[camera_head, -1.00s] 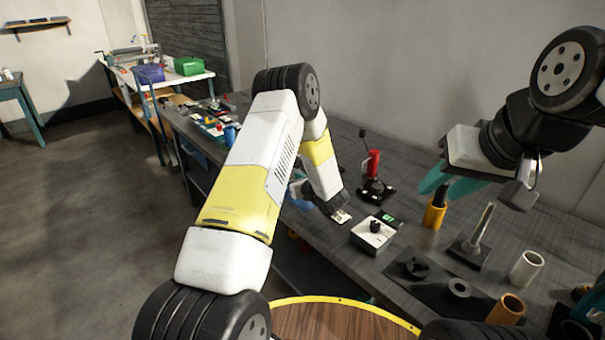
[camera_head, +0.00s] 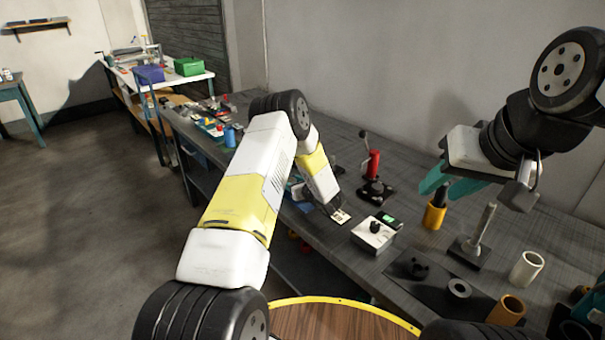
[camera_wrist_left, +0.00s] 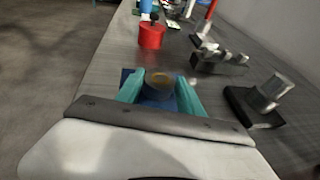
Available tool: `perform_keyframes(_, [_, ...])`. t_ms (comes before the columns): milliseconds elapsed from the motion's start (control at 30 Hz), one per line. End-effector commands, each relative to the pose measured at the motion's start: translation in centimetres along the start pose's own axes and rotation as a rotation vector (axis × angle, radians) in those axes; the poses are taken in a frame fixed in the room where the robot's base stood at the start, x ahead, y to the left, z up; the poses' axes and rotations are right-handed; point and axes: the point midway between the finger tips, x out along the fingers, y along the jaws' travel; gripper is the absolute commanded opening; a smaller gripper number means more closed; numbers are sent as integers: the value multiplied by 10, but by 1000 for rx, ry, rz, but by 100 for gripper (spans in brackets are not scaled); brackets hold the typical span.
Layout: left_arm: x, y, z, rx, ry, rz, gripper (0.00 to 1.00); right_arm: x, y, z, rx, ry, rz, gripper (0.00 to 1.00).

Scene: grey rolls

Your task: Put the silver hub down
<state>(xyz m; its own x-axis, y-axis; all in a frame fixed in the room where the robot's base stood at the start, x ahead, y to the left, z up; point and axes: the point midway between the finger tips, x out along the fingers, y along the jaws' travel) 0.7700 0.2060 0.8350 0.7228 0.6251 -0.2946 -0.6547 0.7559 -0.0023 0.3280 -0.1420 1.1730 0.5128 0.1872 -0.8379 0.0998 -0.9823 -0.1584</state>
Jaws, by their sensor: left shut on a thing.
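My left gripper (camera_wrist_left: 160,91) has its teal fingers closed around a round, dull metallic piece, the silver hub (camera_wrist_left: 158,78), seen from above in the left wrist view. A dark blue pad (camera_wrist_left: 127,76) shows around and below it; I cannot tell whether the hub touches it. In the head view my own forearm hides most of the left gripper and the hub.
A red cylinder (camera_wrist_left: 151,37) stands beyond the left fingers. A silver cylinder on a black base (camera_wrist_left: 268,95) is to their right.

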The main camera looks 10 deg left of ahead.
Motion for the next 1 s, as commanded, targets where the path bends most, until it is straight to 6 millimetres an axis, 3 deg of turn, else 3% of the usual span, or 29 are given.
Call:
perform_keyframes(33, [0,0,-1,0,0,-1,48,0,0,0,0,0,0,36])
perform_keyframes(133, [0,0,-1,0,0,0,66,0,0,0,0,0,0,36])
perform_keyframes(533, [-4,0,3,0,1,-1,66,0,0,0,0,0,0,36])
perform_keyframes(667, [-24,-2,3,2,1,-5,66,0,0,0,0,0,0,36])
perform_keyframes(1000, [-95,-1,2,2,1,-4,66,0,0,0,0,0,0,36])
